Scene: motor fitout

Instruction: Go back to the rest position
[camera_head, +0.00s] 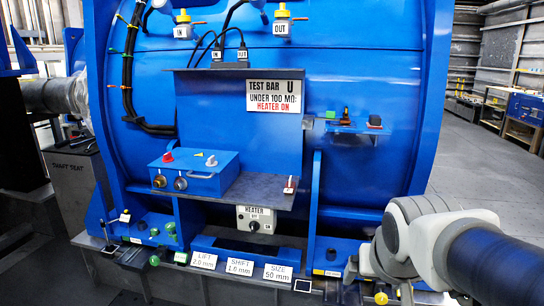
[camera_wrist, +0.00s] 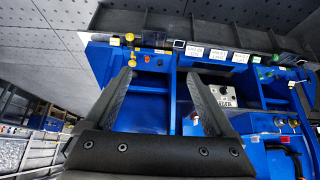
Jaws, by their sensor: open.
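My gripper (camera_wrist: 160,76) shows in the wrist view with its two dark fingers spread apart and nothing between them. Beyond the fingers is the blue motor frame with its lower ledge. In the head view my arm, white and grey with a dark blue sleeve, is at the lower right, in front of the frame's right end. The gripper's fingers cannot be made out in the head view.
The large blue motor housing (camera_head: 390,80) fills the middle. A shelf (camera_head: 250,188) carries a blue test box (camera_head: 205,178); a heater switch panel (camera_head: 256,219) is below. Labels and small fittings line the lower ledge. Grey floor (camera_head: 475,165) is clear at right, before workbenches (camera_head: 524,108).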

